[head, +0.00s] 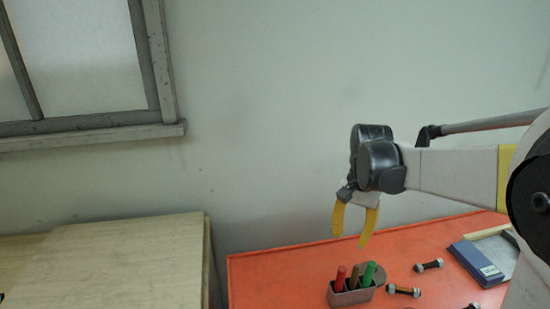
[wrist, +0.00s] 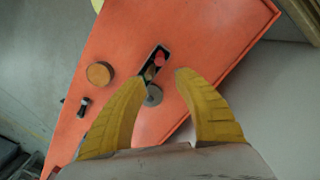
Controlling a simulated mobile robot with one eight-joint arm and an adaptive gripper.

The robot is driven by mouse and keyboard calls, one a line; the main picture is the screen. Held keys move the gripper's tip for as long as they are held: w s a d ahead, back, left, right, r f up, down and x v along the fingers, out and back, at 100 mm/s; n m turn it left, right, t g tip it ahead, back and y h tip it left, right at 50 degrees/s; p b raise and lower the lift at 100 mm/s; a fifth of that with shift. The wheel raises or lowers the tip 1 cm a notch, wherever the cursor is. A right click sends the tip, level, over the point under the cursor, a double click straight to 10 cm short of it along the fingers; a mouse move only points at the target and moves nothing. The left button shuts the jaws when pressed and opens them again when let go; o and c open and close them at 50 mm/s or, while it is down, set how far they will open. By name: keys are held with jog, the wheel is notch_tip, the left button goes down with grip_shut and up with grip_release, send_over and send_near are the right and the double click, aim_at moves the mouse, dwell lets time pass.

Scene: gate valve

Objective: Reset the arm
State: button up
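My gripper (head: 350,236) hangs pointing down above the orange table (head: 290,265) in the head view. Its two yellow fingers are apart, with nothing between them. The gripper also shows in the wrist view (wrist: 161,76), with a clear gap between the curved fingers. My arm reaches in from the right at about the height of the window sill. Below the gripper, a small grey holder (head: 350,297) stands on the table with red, brown and green upright sticks in it. The gripper is apart from the holder and the table.
Dumbbell-shaped pieces (head: 429,265) lie on the table right of the holder. A flat blue box (head: 477,262) lies further right. A round tan disc (wrist: 99,74) shows in the wrist view. A pale wooden surface (head: 115,262) stands left. The wall behind carries a window (head: 80,60).

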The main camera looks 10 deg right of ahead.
jog(key=s+a+f+n+t+b, duration=0.7)
jog(key=s+f+b, duration=0.5)
jog(key=b, duration=0.5)
jog(key=a+f+n, duration=0.2)
jog(key=a, duration=0.1)
jog(key=shift+s+a+f+t+h, duration=0.15)
jog(key=shift+s+f+t+h, duration=0.15)
jog(key=shift+t, duration=0.1)
